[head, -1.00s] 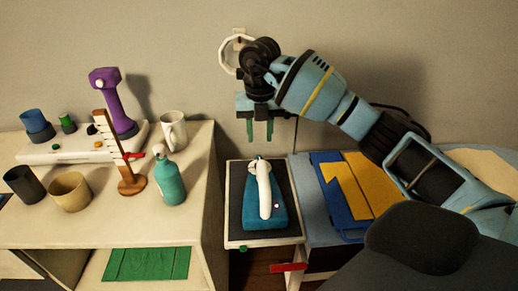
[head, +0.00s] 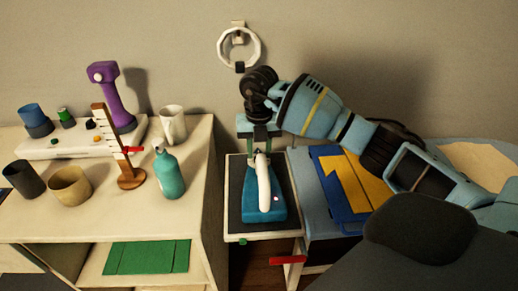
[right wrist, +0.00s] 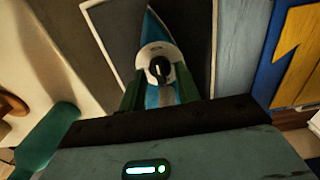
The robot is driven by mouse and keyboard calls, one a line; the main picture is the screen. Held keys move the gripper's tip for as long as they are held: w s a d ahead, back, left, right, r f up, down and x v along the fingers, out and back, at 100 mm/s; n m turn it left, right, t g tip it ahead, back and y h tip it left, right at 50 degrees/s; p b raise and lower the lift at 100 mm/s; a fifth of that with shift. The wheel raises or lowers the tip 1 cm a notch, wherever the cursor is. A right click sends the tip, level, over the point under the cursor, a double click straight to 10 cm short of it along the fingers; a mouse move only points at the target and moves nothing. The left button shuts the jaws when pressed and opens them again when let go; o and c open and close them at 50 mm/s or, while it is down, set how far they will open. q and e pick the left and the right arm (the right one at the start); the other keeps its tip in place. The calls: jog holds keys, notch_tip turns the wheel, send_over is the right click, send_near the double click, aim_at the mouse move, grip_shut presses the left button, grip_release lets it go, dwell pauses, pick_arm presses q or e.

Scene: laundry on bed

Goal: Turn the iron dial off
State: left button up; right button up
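The iron (head: 265,205), with a teal body and white handle, stands on a dark pad on a small stand in the middle of the head view. In the right wrist view its dial (right wrist: 159,69) is a black knob with a light mark on a white round face. My right gripper (head: 261,145) points down at the far end of the iron. In the right wrist view its green fingers (right wrist: 158,92) are apart, with the dial ahead between them. I cannot tell whether they touch it. My left gripper is not in view.
A white table (head: 105,218) at the left holds a teal bottle (head: 169,175), cups, a mug (head: 172,124) and a wooden scale (head: 117,150). A blue and yellow folded item (head: 352,183) lies right of the iron. A white ring (head: 239,48) hangs on the wall behind.

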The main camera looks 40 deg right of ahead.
jog(key=c, duration=0.6)
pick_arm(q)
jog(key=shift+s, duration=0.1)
pick_arm(e)
grip_shut()
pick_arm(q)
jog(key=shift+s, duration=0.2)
